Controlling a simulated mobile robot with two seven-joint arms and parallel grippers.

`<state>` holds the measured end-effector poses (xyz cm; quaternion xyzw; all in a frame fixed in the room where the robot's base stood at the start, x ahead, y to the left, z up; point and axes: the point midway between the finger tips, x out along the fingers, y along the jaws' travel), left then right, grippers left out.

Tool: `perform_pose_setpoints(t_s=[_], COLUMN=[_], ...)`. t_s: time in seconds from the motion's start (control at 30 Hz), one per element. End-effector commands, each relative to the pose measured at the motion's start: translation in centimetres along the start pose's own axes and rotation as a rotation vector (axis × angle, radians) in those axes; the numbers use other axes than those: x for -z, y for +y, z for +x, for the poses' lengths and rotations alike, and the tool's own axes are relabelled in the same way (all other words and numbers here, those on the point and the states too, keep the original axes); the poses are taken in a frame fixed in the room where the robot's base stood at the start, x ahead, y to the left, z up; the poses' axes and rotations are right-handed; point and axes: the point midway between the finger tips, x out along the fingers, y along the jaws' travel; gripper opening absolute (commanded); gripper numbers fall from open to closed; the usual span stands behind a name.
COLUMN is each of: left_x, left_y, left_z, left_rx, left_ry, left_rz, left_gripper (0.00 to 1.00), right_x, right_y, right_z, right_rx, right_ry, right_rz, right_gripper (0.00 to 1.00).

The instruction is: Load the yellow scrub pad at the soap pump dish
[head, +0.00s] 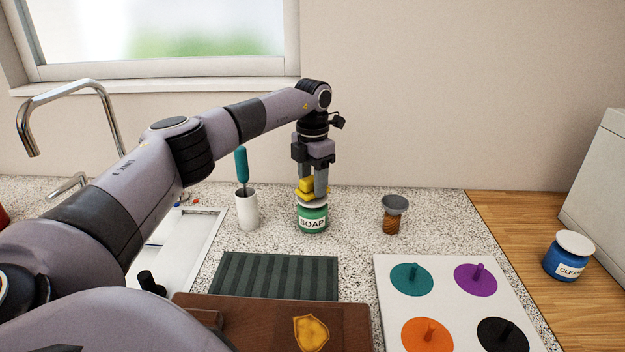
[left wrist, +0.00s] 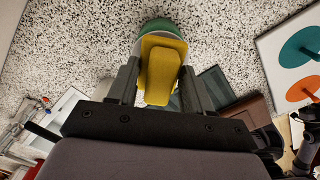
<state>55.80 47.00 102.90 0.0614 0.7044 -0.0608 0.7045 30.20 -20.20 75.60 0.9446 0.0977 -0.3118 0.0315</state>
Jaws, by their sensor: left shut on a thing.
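The yellow scrub pad (head: 306,185) is between the fingers of my left gripper (head: 314,186), which is shut on it. In the left wrist view, the pad (left wrist: 162,68) fills the space between the two fingers of the gripper (left wrist: 160,85). The soap pump dish (head: 313,218) is a green jar labelled SOAP with a pale top, standing on the speckled counter. The pad is right over the dish top; whether it presses on it I cannot tell. In the left wrist view the green dish (left wrist: 162,27) shows behind the pad. My right gripper is out of view.
A white cup (head: 247,212) with a teal-handled brush stands left of the dish, and a brown-handled brush (head: 391,224) stands right. In front lie a dark striped mat (head: 277,276), a brown board (head: 260,317) and a white board (head: 450,305) with coloured discs. A blue cleaner jar (head: 567,262) is far right.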

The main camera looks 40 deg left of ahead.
Motion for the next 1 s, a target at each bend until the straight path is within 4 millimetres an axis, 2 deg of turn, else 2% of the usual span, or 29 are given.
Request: perform_pose_setpoints(t_s=[1.0], left_x=[0.0], left_y=[0.0], left_z=[1.2], left_rx=[0.000], left_ry=[0.000], left_rz=[0.000], left_gripper=[0.26], right_x=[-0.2], right_y=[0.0], right_z=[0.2], right_rx=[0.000], right_ry=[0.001], right_rz=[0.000], right_gripper=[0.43])
